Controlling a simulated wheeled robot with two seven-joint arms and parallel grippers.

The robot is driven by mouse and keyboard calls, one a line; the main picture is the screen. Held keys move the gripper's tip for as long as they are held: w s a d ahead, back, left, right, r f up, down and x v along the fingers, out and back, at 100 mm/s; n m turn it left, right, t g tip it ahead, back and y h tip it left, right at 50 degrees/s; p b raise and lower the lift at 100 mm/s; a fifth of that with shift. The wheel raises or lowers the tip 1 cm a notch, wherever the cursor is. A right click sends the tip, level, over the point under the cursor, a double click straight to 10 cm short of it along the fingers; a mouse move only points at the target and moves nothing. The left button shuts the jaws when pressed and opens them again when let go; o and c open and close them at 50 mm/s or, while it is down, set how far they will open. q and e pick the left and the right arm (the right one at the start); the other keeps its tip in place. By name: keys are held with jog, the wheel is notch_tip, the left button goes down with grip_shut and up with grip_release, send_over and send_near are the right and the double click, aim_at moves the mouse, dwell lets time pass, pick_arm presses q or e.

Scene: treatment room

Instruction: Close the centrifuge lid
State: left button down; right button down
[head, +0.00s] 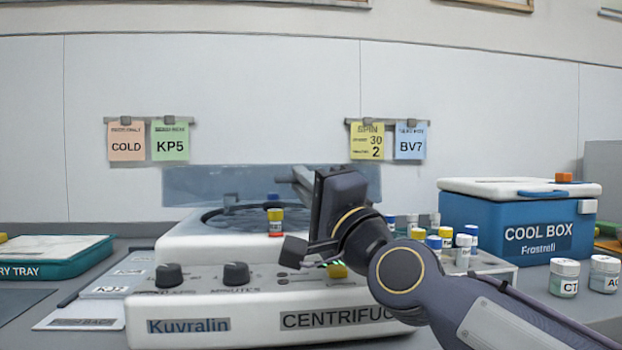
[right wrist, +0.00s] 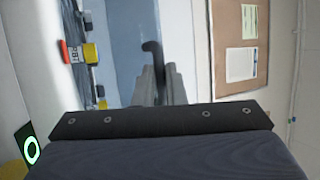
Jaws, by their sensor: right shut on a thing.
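The centrifuge (head: 250,305) stands in the middle of the bench. Its see-through blue-grey lid (head: 200,186) stands raised behind the bowl, and it also shows in the right wrist view (right wrist: 118,30). My right gripper (head: 297,178) is at the lid's front face, right of its middle. In the right wrist view its fingers (right wrist: 156,85) are shut on the dark hooked lid handle (right wrist: 153,50). The rotor bowl (head: 235,218) is open below, partly hidden by my right arm. A yellow-capped tube (head: 275,222) with a red label stands at its front. My left gripper is out of view.
A rack of capped tubes (head: 495,262) stands right of the centrifuge, partly behind my arm. A blue cool box (head: 480,222) and white jars (head: 564,278) are further right. A green tray (head: 60,262) and cards (head: 80,312) lie to the left.

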jog(key=shift+w+f, duration=0.5)
jog(key=shift+f, duration=0.15)
jog(key=c, duration=1.8)
grip_release()
jog(key=shift+w, duration=0.1)
jog(key=shift+o, duration=0.2)
jog(key=v, duration=0.2)
jog(key=b+v, duration=0.1)
jog(key=v, duration=0.2)
jog(key=r+b+v, duration=0.1)
jog(key=v, duration=0.1)
jog(key=shift+s+d, duration=0.2)
jog(key=shift+s, duration=0.4)
jog(key=shift+s+f, duration=0.15)
